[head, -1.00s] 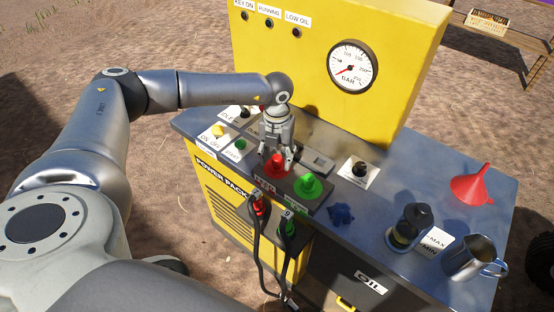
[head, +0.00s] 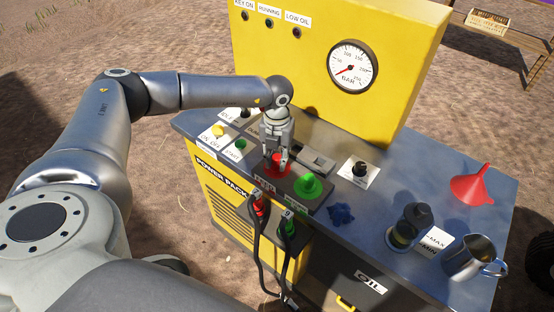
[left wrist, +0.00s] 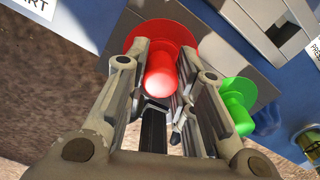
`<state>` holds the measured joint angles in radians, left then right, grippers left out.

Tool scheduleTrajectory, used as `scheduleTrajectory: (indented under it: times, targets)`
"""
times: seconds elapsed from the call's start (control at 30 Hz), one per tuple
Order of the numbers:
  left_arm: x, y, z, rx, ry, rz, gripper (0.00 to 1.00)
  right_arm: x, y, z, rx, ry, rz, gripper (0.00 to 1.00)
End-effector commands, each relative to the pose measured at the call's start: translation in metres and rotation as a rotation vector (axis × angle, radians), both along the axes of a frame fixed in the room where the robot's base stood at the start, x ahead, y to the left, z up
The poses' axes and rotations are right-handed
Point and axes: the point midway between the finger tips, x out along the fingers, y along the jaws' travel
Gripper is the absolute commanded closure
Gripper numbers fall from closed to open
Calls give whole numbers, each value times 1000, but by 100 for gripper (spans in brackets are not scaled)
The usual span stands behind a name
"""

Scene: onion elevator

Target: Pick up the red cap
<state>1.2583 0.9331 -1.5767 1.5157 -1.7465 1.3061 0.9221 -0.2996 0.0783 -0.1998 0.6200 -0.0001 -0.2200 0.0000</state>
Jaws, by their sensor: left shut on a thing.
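The red cap (head: 277,160) sits on a dark plate on the power pack's top, left of a green cap (head: 308,187). In the left wrist view the red cap (left wrist: 161,72) shows as a round knob on a wide flange, between my fingers. My left gripper (head: 276,163) points down over it and is shut on its knob. The left gripper (left wrist: 163,80) hides part of the flange in the left wrist view. The green cap (left wrist: 236,100) stands apart from my fingers there. My right gripper is in neither view.
The yellow panel with its gauge (head: 352,67) rises behind. Red and green hose plugs (head: 288,223) hang at the front edge.

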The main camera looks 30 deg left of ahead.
Motion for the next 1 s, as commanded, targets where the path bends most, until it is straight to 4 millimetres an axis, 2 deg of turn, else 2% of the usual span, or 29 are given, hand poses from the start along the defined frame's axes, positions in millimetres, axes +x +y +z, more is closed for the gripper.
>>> scheduleTrajectory:
  times: [0.17,0.3,0.37,0.57,0.8,1.0]
  targets:
    - [1,0,11,-1,-3,0,92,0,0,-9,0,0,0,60]
    - [-2,0,32,-2,-5,-2,92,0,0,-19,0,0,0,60]
    - [-11,0,41,-2,-4,-2,92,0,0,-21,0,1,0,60]
    - [-50,-1,86,-1,-7,-3,92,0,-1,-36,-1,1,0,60]
    - [-101,-3,108,1,-3,-2,92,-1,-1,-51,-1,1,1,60]
    - [-129,-5,122,0,-2,-2,92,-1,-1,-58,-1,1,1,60]
